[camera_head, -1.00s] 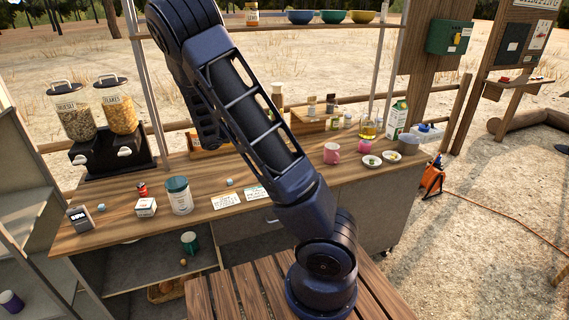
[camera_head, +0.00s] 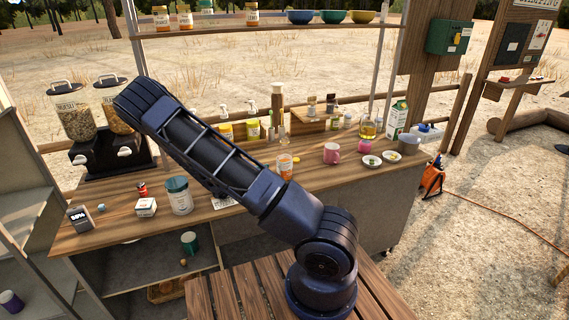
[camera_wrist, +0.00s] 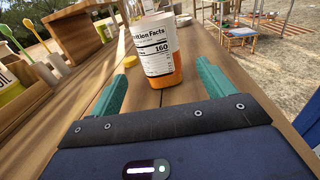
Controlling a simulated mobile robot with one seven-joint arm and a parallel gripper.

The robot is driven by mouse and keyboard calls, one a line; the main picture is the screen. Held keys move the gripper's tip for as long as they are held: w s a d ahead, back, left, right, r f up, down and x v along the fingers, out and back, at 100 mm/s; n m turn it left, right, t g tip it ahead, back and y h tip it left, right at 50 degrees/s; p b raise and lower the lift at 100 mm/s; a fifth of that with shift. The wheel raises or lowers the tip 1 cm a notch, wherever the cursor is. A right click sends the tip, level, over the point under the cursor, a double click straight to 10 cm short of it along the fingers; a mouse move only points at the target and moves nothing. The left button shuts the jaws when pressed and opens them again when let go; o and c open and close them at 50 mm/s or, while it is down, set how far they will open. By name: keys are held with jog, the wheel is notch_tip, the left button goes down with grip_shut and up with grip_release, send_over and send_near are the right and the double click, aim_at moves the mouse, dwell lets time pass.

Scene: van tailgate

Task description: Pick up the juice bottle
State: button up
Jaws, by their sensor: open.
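The juice bottle, as I take it from its orange contents and white nutrition label (camera_wrist: 156,50), stands upright on the wooden counter in the wrist view. In the head view a small orange-and-white bottle (camera_head: 285,164) on the counter behind my arm appears to be the same one. My gripper (camera_wrist: 167,64) is open, with green fingers to the left and right of the bottle. The bottle appears a little ahead of the fingertips, and I see no contact. In the head view my gripper is hidden behind my arm.
A yellow lid (camera_head: 296,159) lies close to the bottle. A pink mug (camera_head: 332,153) stands to its right, with small bowls (camera_head: 371,161) beyond. Yellow-labelled jars (camera_head: 253,129) stand behind.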

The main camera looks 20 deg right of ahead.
aim_at(288, 166)
jog(key=d, duration=0.6)
jog(key=w+d, duration=0.1)
jog(key=d, duration=0.3)
jog(key=shift+r, duration=0.25)
jog(key=c, duration=1.2)
